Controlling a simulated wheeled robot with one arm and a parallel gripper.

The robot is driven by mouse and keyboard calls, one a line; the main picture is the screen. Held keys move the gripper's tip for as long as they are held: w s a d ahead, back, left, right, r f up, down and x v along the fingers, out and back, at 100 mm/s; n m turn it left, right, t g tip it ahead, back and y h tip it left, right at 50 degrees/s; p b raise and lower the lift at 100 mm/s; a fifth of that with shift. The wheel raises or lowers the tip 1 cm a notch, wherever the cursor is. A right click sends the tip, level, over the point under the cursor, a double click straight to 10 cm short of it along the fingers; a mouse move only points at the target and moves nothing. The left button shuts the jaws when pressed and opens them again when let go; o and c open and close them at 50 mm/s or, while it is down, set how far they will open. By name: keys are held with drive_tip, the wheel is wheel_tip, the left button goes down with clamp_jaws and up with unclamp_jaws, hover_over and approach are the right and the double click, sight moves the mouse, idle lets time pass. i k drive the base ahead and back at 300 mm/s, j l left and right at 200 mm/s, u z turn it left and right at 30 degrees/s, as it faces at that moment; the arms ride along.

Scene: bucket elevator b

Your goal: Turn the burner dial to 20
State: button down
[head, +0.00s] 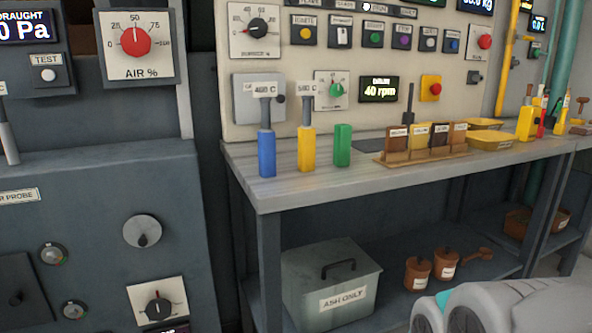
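The burner dial (257,26) is a black round knob on a white square plate, at the top of the cream panel behind the bench. The small caption under it appears to read BURNER %. The plate carries scale numbers, with 40 and 60 legible near the top. The knob's pointer is too small to read surely. My gripper is not in view. Part of my arm, white and grey with a teal band, shows at the bottom right, well below and to the right of the dial.
A bench (300,190) stands before the panel, with blue (267,153), yellow (307,148) and green (342,145) upright blocks near its left end. Buttons sit right of the dial. A grey cabinet (90,190) with a red AIR dial (135,41) stands left. An ash box (330,283) sits below.

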sight(258, 28)
drive_tip(key=i+j+u, duration=0.1)
drive_tip(key=j, duration=0.3)
drive_tip(key=i+j+u, duration=0.1)
drive_tip(key=j, duration=0.25)
drive_tip(key=i+j+u, duration=0.1)
drive_tip(key=j, duration=0.25)
drive_tip(key=i+j, duration=0.25)
drive_tip(key=j+u, duration=0.05)
drive_tip(key=j, duration=0.05)
